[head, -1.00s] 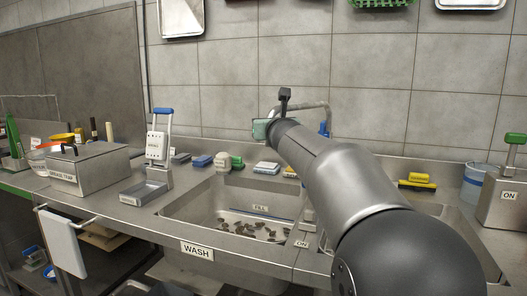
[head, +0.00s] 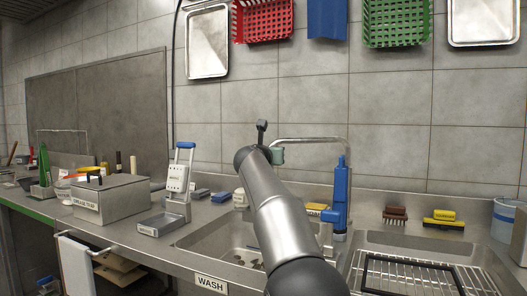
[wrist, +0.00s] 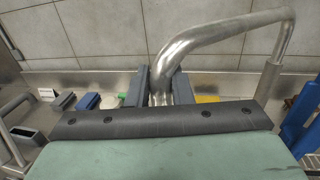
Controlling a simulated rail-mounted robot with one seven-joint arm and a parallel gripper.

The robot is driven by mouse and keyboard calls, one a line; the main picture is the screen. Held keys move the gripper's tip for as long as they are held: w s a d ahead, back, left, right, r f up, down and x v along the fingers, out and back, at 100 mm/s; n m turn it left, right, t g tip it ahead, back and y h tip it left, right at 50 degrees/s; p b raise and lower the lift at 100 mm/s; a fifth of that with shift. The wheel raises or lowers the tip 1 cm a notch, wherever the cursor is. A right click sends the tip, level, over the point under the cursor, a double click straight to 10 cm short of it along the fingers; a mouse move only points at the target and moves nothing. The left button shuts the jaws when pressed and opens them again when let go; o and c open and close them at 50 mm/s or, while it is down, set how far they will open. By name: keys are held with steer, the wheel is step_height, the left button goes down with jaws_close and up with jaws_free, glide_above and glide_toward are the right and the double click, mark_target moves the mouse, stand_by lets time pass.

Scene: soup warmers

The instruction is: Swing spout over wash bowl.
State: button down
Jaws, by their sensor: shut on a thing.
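The spout (head: 312,139) is a bent metal tube reaching left from the blue tap body (head: 340,195). In the wrist view the spout (wrist: 222,33) runs from its upright pipe at right and bends down between the two dark jaws. My gripper (wrist: 162,85) is shut on the spout near its outlet end. In the head view my gripper (head: 277,155) shows only as a greenish edge behind my arm. The wash bowl (head: 222,238), a steel sink labelled WASH, lies below and is partly hidden by my arm. The spout's outlet tip is hidden.
A second sink with a wire rack (head: 410,275) is at right. A grease trap box (head: 108,198) and a blue-handled dispenser (head: 180,178) stand left of the bowl. Brushes and sponges (head: 444,219) line the back ledge. The air above the bowl's left side is clear.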

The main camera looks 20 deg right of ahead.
stand_by(0.3)
steer(key=c, duration=1.3)
jaws_free()
steer(key=shift+w+d, duration=0.1)
steer(key=shift+w, duration=0.1)
steer(key=shift+c, duration=0.2)
steer(key=b+v, duration=0.2)
steer(key=v, duration=1.5)
steer(key=shift+s, duration=0.25)
